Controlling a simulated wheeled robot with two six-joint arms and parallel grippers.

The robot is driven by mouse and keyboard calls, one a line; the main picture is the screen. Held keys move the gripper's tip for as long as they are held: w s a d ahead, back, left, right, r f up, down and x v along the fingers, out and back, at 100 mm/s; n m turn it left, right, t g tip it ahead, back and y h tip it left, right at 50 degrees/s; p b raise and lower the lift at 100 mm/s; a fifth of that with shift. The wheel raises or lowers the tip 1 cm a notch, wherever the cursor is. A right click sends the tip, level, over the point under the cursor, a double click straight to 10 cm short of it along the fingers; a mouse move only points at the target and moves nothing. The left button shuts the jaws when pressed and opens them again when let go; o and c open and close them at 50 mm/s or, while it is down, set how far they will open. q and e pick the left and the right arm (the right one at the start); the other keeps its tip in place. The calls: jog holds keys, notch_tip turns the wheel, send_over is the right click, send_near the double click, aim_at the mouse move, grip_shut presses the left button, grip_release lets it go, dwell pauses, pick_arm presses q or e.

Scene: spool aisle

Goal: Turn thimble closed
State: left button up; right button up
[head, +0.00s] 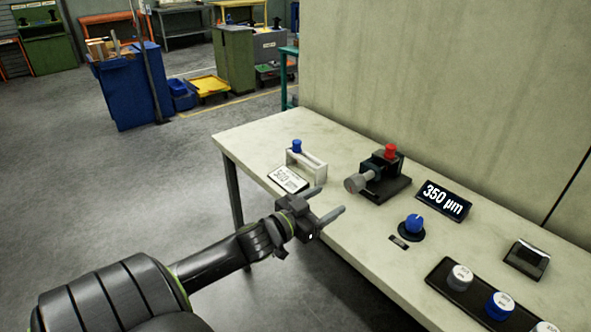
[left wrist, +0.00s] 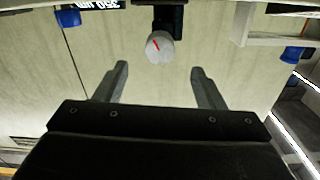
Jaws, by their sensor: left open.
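The thimble (head: 355,183) is a light grey round knob on the side of a black stage (head: 380,170) with a red knob on top. It also shows in the left wrist view (left wrist: 159,47), with a red line across its face. My left gripper (head: 330,201) is open and empty, its fingers pointing toward the thimble but apart from it. In the left wrist view the thimble lies beyond the two fingertips (left wrist: 160,70), roughly centred between them. A black display (head: 443,199) reads 350 µm. My right gripper is not in view.
A white bracket (head: 306,163) with a blue knob and a small tilted card (head: 289,180) stand left of the stage. A blue dial (head: 413,224) and a black tray (head: 470,290) with several round knobs lie to the right. A wall backs the table (head: 250,135).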

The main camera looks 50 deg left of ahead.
pick_arm(q)
jog(key=s+b, duration=0.1)
jog(key=s, duration=0.7)
jog(key=shift+s+a, duration=0.3)
jog(key=shift+a, duration=0.05)
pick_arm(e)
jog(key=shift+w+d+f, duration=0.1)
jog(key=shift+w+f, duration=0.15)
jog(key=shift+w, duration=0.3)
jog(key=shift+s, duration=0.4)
pick_arm(q)
jog(key=shift+f, duration=0.1)
